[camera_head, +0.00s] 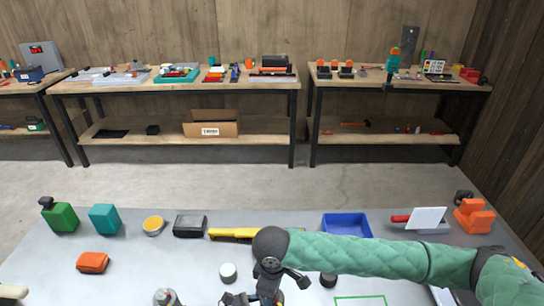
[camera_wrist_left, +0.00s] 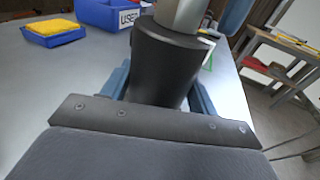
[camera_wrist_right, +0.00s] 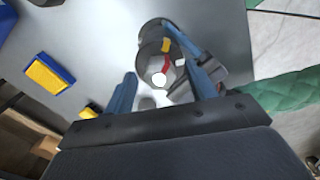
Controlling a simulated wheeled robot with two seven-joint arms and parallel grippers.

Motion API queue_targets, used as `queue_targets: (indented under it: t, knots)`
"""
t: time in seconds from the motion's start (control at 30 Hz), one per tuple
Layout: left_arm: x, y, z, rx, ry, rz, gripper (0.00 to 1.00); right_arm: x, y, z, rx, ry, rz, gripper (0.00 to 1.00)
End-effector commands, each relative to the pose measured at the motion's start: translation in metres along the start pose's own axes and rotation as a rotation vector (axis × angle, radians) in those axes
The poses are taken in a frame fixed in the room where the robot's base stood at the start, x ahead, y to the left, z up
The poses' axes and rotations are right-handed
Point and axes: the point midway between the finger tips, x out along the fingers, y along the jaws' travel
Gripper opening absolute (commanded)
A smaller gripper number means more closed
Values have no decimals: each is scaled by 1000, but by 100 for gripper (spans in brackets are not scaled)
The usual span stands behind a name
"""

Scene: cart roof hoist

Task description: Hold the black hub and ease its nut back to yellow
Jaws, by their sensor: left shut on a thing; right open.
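The black hub (camera_wrist_left: 165,65) stands upright between the fingers of my left gripper (camera_wrist_left: 160,95), which is shut on it. A grey metal nut (camera_wrist_left: 180,12) sits on top of the hub, cut off by the picture edge. In the right wrist view my right gripper (camera_wrist_right: 163,85) is open. A round dark part with a yellow mark (camera_wrist_right: 166,45) and a red mark (camera_wrist_right: 163,66) shows between and beyond its fingers. I cannot tell whether the fingers touch it. In the head view my right gripper (camera_head: 268,287) hides much of the hub area.
A blue bin (camera_head: 346,225) and a yellow object (camera_head: 232,234) lie farther back on the grey table. A white round piece (camera_head: 228,272) and a black knob (camera_head: 328,280) are near my right gripper. An orange block (camera_head: 93,262) lies left. The table's left middle is fairly clear.

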Motion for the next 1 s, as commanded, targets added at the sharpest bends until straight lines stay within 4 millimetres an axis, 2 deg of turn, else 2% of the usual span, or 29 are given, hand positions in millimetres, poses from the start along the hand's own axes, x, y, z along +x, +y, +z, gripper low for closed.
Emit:
queue_targets:
  t: [0.27, 0.53, 0.87, 1.0]
  knots:
    - [0, 0, 0, -1, 0, 0, 38, 0, 0, 0, 16, 0, 1, 56]
    - [0, 0, 0, -1, 0, 0, 38, 0, 0, 0, 192, 1, 0, 56]
    - [0, 0, 0, 0, 1, 0, 38, 0, 0, 0, 225, 1, 0, 56]
    - [0, 0, 0, 0, 0, 0, 38, 0, 0, 0, 328, 1, 0, 56]
